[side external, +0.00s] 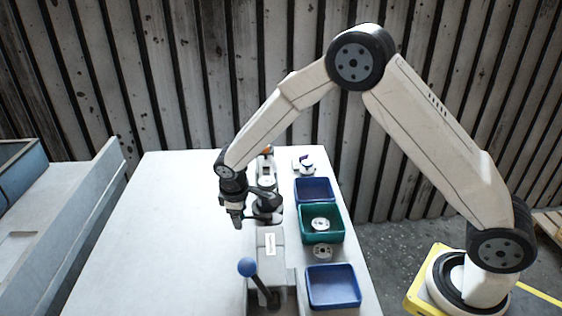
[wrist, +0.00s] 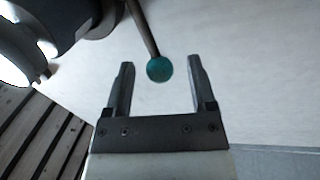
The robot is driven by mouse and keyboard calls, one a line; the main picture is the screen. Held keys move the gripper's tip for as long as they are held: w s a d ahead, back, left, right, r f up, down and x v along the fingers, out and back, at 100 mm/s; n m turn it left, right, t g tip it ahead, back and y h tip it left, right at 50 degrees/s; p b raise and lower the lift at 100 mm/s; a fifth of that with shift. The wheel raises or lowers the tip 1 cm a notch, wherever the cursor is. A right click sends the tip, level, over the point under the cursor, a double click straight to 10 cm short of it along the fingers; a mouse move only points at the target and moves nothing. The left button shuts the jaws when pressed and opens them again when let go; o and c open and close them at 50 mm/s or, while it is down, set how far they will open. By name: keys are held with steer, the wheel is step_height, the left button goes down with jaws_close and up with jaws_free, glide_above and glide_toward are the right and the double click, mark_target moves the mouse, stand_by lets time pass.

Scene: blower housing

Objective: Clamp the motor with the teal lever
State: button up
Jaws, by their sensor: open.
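The teal lever shows in the wrist view as a thin dark rod with a teal ball knob (wrist: 159,69). The knob appears between my two fingertips, touching neither; its depth relative to them is unclear. My gripper (side external: 237,222) is open and empty, pointing down above the table in the side view. The teal knob cannot be made out there. A dark round part (side external: 268,206), possibly the motor or its mount, stands just right of my gripper. A dark cylindrical body (wrist: 62,22) fills the upper left of the wrist view.
A lever with a blue ball (side external: 247,267) stands on a grey fixture at the front. A blue bin (side external: 333,303), a green bin (side external: 341,233) holding a metal disc, and a dark blue bin (side external: 330,196) line the right. The table's left half (side external: 150,230) is clear.

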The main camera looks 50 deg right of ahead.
steer(key=shift+f, duration=0.15)
jaws_close()
stand_by(1.4)
